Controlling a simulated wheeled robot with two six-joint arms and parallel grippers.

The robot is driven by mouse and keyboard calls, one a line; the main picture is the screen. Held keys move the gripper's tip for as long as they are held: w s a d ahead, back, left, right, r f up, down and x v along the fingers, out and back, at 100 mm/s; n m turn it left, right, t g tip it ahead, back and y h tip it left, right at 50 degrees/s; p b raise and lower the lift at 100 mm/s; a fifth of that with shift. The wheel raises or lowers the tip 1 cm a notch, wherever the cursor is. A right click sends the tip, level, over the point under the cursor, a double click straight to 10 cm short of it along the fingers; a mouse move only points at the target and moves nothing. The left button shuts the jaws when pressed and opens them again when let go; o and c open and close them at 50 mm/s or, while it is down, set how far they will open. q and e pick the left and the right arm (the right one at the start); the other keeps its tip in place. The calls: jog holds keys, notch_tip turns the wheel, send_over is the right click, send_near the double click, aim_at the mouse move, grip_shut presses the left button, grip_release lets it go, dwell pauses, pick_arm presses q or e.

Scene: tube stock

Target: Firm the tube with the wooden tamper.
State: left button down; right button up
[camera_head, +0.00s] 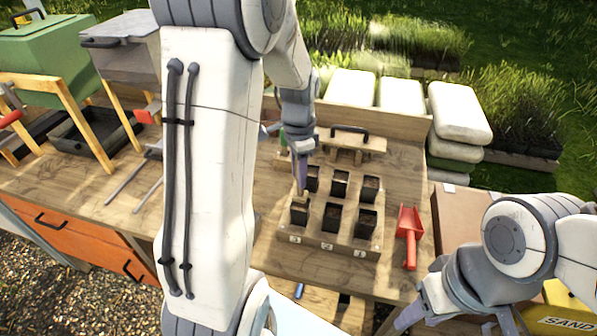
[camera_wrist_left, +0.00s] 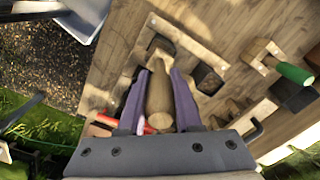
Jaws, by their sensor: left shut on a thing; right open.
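My left gripper (camera_head: 300,160) is over the left column of the tube tray (camera_head: 320,246). It is shut on the wooden tamper (camera_wrist_left: 160,95), which stands between its purple fingers in the left wrist view. The tamper's pale lower end (camera_head: 300,194) is at the mouth of the front-left tube (camera_head: 299,214), by the label 3. I cannot tell how deep it reaches. The other black tubes, such as the front-middle one (camera_head: 332,217) and front-right one (camera_head: 366,222), hold dark soil. My right gripper (camera_head: 450,327) is open at the bottom edge, partly cut off.
A red scoop (camera_head: 408,235) lies right of the tray. A wooden rack (camera_head: 352,145) stands behind it. A green-handled tool (camera_wrist_left: 292,72) shows in the left wrist view. White sacks (camera_head: 400,96) stand behind the bench. My left arm hides part of the bench.

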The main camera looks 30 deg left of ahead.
aim_at(299, 195)
pick_arm(q)
jog(key=shift+f, duration=0.15)
jog(key=shift+f+b, duration=0.5)
jog(key=shift+f, duration=0.1)
jog(key=shift+f, duration=0.1)
dwell(0.3)
jog(key=shift+f+b, duration=0.55)
jog(key=shift+f, duration=0.2)
jog(key=shift+f, duration=0.75)
dwell(2.0)
jog(key=shift+r, duration=0.1)
jog(key=shift+r+p, duration=4.9)
jog(key=shift+r, duration=0.6)
